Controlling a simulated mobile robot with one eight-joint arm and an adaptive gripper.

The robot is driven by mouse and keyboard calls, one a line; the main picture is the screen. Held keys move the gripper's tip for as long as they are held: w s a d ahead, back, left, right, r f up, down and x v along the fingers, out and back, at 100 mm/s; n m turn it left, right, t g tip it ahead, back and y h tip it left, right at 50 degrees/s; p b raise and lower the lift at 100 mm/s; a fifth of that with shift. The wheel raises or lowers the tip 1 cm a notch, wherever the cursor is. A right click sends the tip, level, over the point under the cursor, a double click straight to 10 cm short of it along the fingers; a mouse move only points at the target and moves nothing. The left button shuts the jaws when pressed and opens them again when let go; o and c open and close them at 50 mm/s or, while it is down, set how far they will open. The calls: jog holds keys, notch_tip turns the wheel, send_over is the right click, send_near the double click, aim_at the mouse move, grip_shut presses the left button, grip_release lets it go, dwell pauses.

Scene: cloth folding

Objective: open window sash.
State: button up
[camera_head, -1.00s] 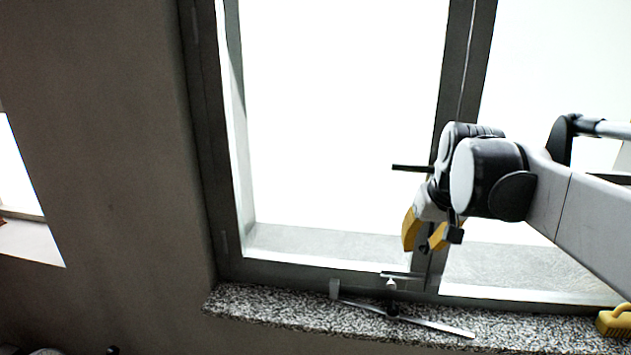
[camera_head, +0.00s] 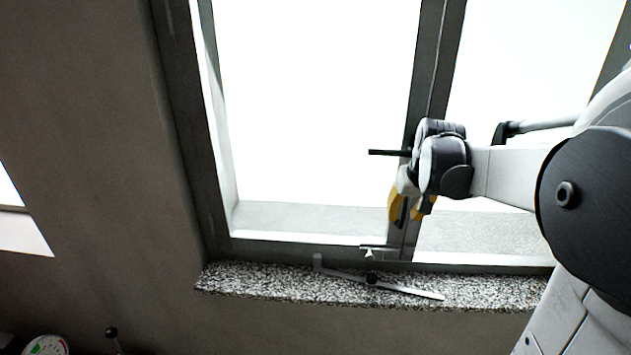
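The tall window sash (camera_head: 196,150) is a dark grey frame around a bright pane, left of the central upright. I see no clear gap along its edges. My gripper (camera_head: 408,210) is in front of the central upright, low on the window. Its two yellow fingertips point down with a dark gap between them, and I see nothing held there. A thin black rod (camera_head: 385,153) sticks out left just above the fingers. Its right end is hidden behind my gripper, so I cannot tell whether it is the window handle.
A speckled stone sill (camera_head: 240,283) runs below the window. A flat grey metal bar (camera_head: 415,292) with a dark pivot lies over it. My arm covers the right side. A round dial (camera_head: 47,346) and a black knob (camera_head: 112,333) show at bottom left.

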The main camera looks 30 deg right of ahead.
jog(key=shift+w+f, duration=0.1)
jog(key=shift+f, duration=0.2)
grip_shut()
